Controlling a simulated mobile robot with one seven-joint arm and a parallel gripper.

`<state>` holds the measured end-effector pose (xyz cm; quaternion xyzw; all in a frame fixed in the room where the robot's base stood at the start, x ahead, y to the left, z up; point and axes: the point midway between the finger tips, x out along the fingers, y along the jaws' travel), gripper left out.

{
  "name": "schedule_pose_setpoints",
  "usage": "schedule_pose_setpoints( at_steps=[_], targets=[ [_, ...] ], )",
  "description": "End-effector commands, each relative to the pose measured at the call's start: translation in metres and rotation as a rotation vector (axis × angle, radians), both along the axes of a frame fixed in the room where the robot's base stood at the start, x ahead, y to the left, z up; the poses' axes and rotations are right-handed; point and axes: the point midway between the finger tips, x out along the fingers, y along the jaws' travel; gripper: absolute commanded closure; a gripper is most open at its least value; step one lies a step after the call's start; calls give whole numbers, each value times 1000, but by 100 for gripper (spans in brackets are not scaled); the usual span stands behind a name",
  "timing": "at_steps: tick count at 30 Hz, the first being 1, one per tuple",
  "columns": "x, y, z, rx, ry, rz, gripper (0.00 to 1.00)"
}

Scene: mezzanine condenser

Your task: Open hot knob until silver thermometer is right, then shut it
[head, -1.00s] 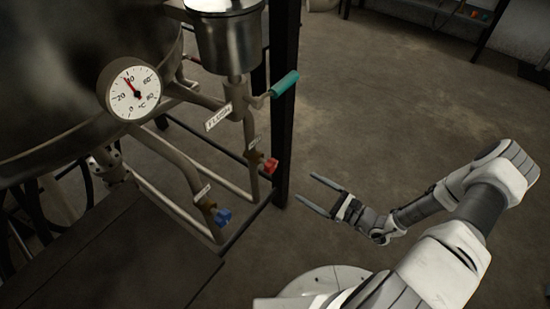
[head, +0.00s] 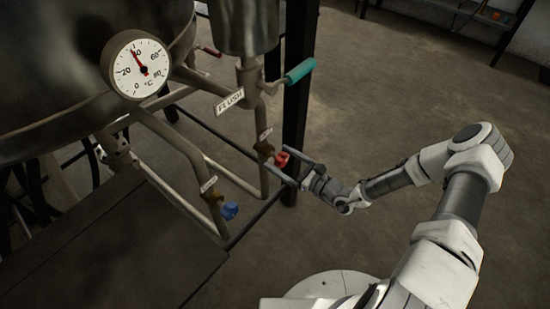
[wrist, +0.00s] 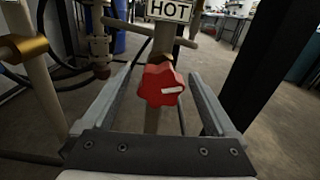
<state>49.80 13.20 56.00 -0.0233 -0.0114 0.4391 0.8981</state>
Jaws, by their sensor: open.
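The hot knob is a red lobed knob (head: 282,159) on a pipe below a small tag. In the wrist view the red knob (wrist: 161,86) sits between my open fingers under a "HOT" label (wrist: 169,10), with a white mark pointing right. My gripper (head: 284,164) is open around the knob, with a gap on each side; I see no finger touching it. The silver-rimmed thermometer (head: 137,65) on the tank has a white face marked in °C. Its red needle points up and slightly left, near 40.
A blue knob (head: 230,211) sits on the pipe to the lower left. A teal-handled lever (head: 300,71) is above, by a "FLUSH" label (head: 229,102). A dark post (head: 297,120) stands just behind the red knob. Open floor lies to the right.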

Motion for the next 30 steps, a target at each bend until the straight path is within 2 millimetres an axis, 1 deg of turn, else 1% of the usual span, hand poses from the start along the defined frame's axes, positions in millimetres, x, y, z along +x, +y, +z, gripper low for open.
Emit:
schedule_pose_setpoints(
  at_steps=[3,6,16,17,21,29,30],
  targets=[
    [10,12,-1,0,-2,0,7],
    [14,17,-1,-1,-1,-1,7],
    [16,20,0,-1,-1,-1,7],
    [16,20,0,-1,-1,-1,11],
    [16,20,0,-1,-1,-1,36],
    [16,20,0,-1,-1,-1,83],
    [16,20,0,-1,-1,-1,90]
  ],
)
